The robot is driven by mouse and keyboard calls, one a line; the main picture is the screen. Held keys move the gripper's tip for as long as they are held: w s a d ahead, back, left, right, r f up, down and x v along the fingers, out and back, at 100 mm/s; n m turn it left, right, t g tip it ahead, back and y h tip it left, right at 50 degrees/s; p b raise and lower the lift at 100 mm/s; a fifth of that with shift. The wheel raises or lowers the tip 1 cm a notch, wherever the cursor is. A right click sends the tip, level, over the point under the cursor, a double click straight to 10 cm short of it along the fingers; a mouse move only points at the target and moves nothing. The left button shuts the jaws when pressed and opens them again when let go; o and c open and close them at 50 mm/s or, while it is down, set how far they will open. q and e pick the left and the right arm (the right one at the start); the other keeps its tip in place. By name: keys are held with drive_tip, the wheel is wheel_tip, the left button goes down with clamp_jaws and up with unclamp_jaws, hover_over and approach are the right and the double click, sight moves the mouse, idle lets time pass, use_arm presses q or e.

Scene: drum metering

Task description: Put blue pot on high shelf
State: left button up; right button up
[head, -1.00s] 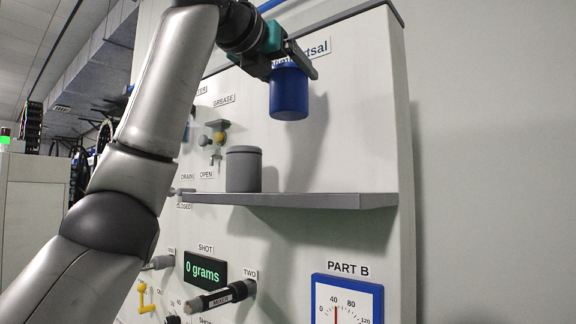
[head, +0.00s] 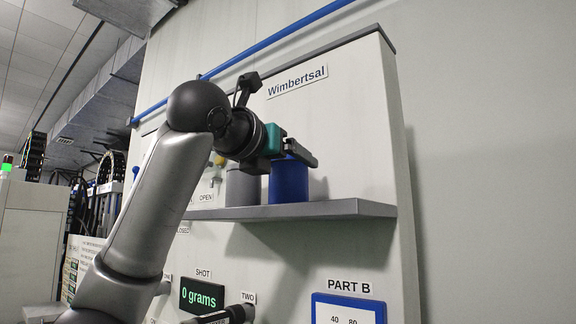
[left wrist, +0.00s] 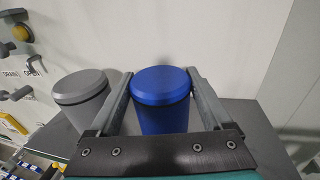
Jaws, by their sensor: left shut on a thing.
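The blue pot (head: 289,183) is upright at the high grey shelf (head: 340,208), to the right of a grey pot (head: 243,188). Its base appears to be at the shelf's top surface; whether its full weight rests there I cannot tell. My left gripper (head: 300,152) is shut on the blue pot near its top. In the left wrist view the blue pot (left wrist: 161,105) stands between the two fingers, with the grey pot (left wrist: 82,95) just outside the left finger. My right gripper is not in view.
The panel wall (head: 340,120) with the Wimbertsal label (head: 297,82) rises behind the shelf. The shelf is bare to the right of the blue pot. Below it are the 0 grams display (head: 202,295) and the Part B gauge (head: 348,308).

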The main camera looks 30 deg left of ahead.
use_arm(q)
drive_tip(key=o, duration=1.4)
drive_tip(key=shift+f, duration=0.1)
drive_tip(key=shift+r, duration=0.2)
drive_tip(key=s+b, duration=0.1)
drive_tip(key=s, duration=1.1)
drive_tip(key=shift+d+r, duration=0.25)
drive_tip(key=shift+d, duration=0.15)
